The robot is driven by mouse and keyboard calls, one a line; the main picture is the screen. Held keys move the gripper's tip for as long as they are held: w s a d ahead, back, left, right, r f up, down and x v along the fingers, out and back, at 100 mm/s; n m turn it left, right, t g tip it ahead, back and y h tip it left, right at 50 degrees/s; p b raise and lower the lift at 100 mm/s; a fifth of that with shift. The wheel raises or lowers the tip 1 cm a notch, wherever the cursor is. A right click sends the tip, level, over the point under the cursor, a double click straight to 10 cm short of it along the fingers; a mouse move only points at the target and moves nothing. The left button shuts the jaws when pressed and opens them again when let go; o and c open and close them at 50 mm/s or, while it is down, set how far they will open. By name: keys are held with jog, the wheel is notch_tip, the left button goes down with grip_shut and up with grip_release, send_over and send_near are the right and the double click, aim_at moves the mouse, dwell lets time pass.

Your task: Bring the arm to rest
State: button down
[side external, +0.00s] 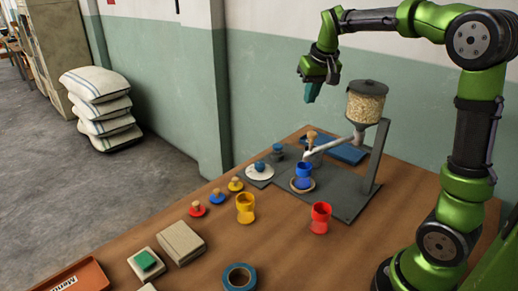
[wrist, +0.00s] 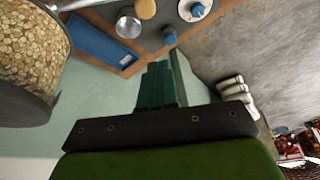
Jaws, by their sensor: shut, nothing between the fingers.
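My gripper (side external: 313,90) is raised high above the back of the table, left of the hopper, in the side view. Its teal fingers are together and empty, and they also show in the wrist view (wrist: 160,85). It touches nothing. Below it on the grey base plate (side external: 345,205) stands a blue goblet drum (side external: 303,172) on a round disc. A yellow goblet drum (side external: 245,205) and a red goblet drum (side external: 320,215) stand upright on the wooden table (side external: 215,245).
The grain hopper (side external: 366,105) on its post stands close to the right of my gripper. Small red, blue and yellow knobbed lids (side external: 217,194) lie at the table's left. A blue tray (side external: 345,151) lies behind. A tape roll (side external: 239,277) is in front. Stacked sacks (side external: 100,105) stand on the floor.

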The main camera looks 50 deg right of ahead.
jog(key=s+a+f+n+t+y, duration=0.1)
jog(key=s+a+y, duration=0.1)
jog(key=s+a, duration=0.6)
jog(key=s+a+f+n+t+y, duration=0.1)
jog(key=s+a+f+t, duration=0.1)
jog(key=s+a, duration=0.7)
jog(key=a, duration=0.2)
jog(key=shift+a+f+t+y, duration=0.25)
jog(key=shift+a+t+y, duration=0.05)
jog(key=shift+a+y, duration=0.1)
